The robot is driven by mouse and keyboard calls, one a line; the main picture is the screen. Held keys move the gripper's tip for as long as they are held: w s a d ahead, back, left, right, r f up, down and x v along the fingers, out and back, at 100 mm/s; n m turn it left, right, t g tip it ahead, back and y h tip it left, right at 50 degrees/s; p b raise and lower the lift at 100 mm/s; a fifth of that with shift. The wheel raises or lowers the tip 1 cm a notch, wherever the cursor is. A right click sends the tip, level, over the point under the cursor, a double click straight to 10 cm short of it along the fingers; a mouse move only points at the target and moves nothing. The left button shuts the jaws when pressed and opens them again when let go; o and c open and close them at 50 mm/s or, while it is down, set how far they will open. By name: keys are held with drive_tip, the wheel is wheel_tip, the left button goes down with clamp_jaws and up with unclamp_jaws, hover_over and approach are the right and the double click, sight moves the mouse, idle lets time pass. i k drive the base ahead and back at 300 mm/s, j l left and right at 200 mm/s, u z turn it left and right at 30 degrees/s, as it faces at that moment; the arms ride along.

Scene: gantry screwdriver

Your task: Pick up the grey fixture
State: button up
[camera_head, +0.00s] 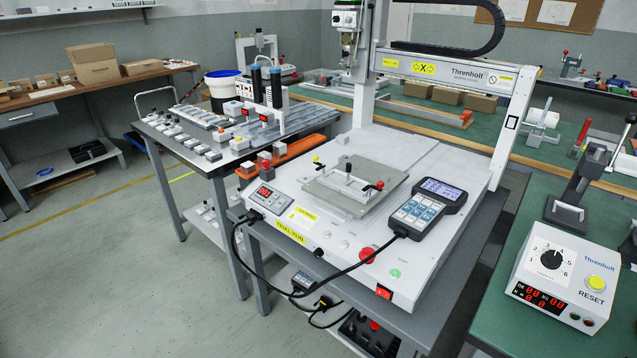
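A flat grey fixture plate (378,176) lies on the white bed of the gantry screwdriver machine (425,165), near the middle of the picture. A pale crossbar (347,184) with small upright posts sits on top of it. My gripper is not in view.
A teach pendant (428,208) with a cable lies right of the plate. The gantry beam (450,70) and its right post (513,120) stand behind it. A side table (180,150) with small parts is at left. A counter box (563,280) is at right. The left floor is clear.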

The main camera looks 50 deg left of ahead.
sight(352, 186)
drive_tip(key=j+u, duration=0.2)
drive_tip(key=u, duration=0.7)
drive_tip(key=l+u, duration=0.1)
drive_tip(key=u, duration=0.25)
drive_tip(key=k+l+u, duration=0.1)
drive_tip(key=u, duration=0.3)
drive_tip(key=i+j+z, duration=0.1)
drive_tip(key=z, duration=0.15)
